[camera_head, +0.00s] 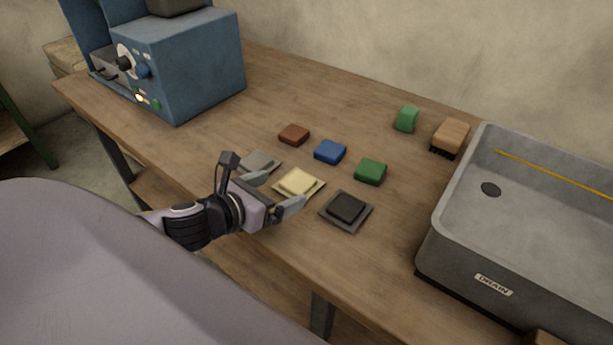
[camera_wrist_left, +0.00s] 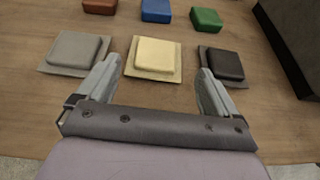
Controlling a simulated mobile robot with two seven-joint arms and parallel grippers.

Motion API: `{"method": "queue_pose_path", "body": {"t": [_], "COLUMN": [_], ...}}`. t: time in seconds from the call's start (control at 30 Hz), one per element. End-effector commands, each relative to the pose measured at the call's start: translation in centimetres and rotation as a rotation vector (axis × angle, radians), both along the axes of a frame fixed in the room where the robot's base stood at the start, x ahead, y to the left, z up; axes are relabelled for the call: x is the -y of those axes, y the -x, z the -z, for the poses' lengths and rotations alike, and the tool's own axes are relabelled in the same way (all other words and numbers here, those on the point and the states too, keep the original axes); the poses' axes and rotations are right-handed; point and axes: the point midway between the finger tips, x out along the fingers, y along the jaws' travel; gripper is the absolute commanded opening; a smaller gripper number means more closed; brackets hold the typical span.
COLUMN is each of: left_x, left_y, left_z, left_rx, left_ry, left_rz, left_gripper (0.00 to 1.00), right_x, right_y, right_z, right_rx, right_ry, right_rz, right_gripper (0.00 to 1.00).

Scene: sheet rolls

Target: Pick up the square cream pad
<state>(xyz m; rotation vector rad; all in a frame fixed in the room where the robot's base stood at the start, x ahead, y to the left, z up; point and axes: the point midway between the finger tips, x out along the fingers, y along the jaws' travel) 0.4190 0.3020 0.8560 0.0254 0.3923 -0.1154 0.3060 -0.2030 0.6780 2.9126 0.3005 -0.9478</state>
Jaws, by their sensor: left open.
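The square cream pad (camera_head: 298,182) lies on a thin square of similar colour near the table's front edge. It also shows in the left wrist view (camera_wrist_left: 155,55), just ahead of the gap between my fingers. My left gripper (camera_head: 279,192) is open and empty, with its fingers pointing at the pad. In the left wrist view my fingertips (camera_wrist_left: 158,72) lie at the near left and near right of the pad. I cannot tell their height above the table. My right gripper is not in view.
A grey pad (camera_wrist_left: 75,49) and a black pad (camera_wrist_left: 222,63) flank the cream one closely. Brown (camera_head: 294,134), blue (camera_head: 330,152) and green (camera_head: 370,171) blocks lie behind. A brush (camera_head: 451,137) and a grey sink (camera_head: 436,240) are right; a blue machine (camera_head: 195,65) is left.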

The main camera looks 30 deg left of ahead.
Motion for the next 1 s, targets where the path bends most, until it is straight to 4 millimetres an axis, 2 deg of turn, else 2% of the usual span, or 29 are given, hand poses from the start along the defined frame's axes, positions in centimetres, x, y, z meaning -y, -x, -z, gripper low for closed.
{"method": "queue_pose_path", "body": {"t": [0.27, 0.63, 0.97, 1.0], "left_x": [0.1, 0.2, 0.3, 0.3], "left_y": [-1.7, -5.5, -6.0, -6.0], "left_z": [0.8, 2.8, 3.0, 3.0], "left_rx": [0.001, 0.000, -0.001, -0.001], "left_ry": [0.002, 0.004, 0.002, 0.002], "left_rz": [-0.002, -0.002, 0.001, 0.001], "left_gripper": [0.94, 0.94, 0.94, 0.90], "right_x": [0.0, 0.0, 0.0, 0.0], "right_y": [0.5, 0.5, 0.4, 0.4], "right_z": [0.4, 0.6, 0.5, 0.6], "right_rx": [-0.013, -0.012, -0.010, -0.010], "right_ry": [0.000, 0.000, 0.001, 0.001], "right_rz": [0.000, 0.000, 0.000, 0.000], "right_gripper": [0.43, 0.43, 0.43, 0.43]}}
